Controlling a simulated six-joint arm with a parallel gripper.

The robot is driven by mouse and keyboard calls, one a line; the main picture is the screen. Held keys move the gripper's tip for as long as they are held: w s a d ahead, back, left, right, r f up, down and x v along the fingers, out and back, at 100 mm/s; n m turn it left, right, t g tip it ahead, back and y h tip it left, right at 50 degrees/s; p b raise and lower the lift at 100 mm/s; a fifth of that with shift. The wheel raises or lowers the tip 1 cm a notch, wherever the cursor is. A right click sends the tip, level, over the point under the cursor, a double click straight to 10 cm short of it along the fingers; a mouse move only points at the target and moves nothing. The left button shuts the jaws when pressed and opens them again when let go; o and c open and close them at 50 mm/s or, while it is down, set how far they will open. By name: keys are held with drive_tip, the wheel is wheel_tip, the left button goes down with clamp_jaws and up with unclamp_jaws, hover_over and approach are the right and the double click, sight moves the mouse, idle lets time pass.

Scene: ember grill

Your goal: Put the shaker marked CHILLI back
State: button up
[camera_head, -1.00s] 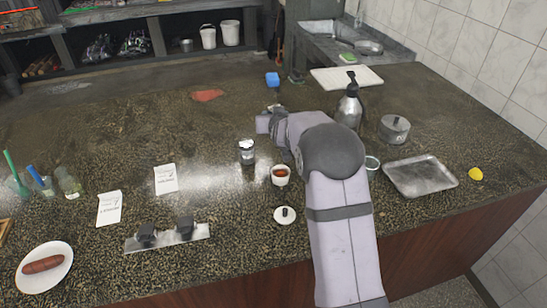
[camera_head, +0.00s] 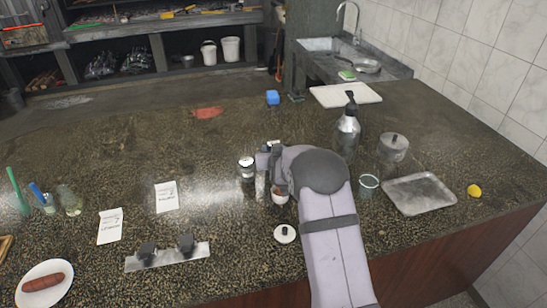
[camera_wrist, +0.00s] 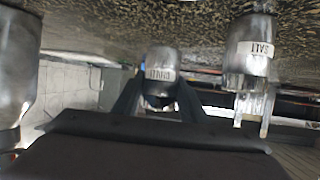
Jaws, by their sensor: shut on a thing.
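In the wrist view, which is upside down, a metal shaker (camera_wrist: 160,66) stands between the two dark fingers of my gripper (camera_wrist: 160,100). Its inverted label appears to read CHILLI, though the letters are small. My gripper is shut on it. A second shaker, marked SALT (camera_wrist: 252,60), is to the right, apart from the held one. The held shaker is mostly hidden there by my wrist.
A small bowl of red-brown content (camera_head: 280,197) is right beneath my wrist. A lid (camera_head: 285,234) lies nearer. A pump bottle (camera_head: 347,132), pot (camera_head: 393,149) and metal tray (camera_head: 419,195) stand right. Paper cards (camera_head: 166,197) lie left. The counter behind is mostly clear.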

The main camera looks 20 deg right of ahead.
drive_tip(key=shift+f+p, duration=0.45)
drive_tip(key=shift+f, duration=1.25)
drive_tip(key=shift+f, duration=0.1)
drive_tip(key=shift+f, duration=0.15)
drive_tip(key=o, duration=0.9)
drive_tip(key=shift+r, duration=0.3)
drive_tip(key=shift+s+a+r+b, duration=0.1)
drive_tip(key=shift+s+b, duration=0.2)
drive_tip(key=shift+s, duration=0.25)
drive_tip(key=b+v, duration=0.3)
drive_tip(key=v, duration=0.8)
drive_tip(key=shift+b, duration=0.35)
drive_tip(key=shift+r, duration=0.1)
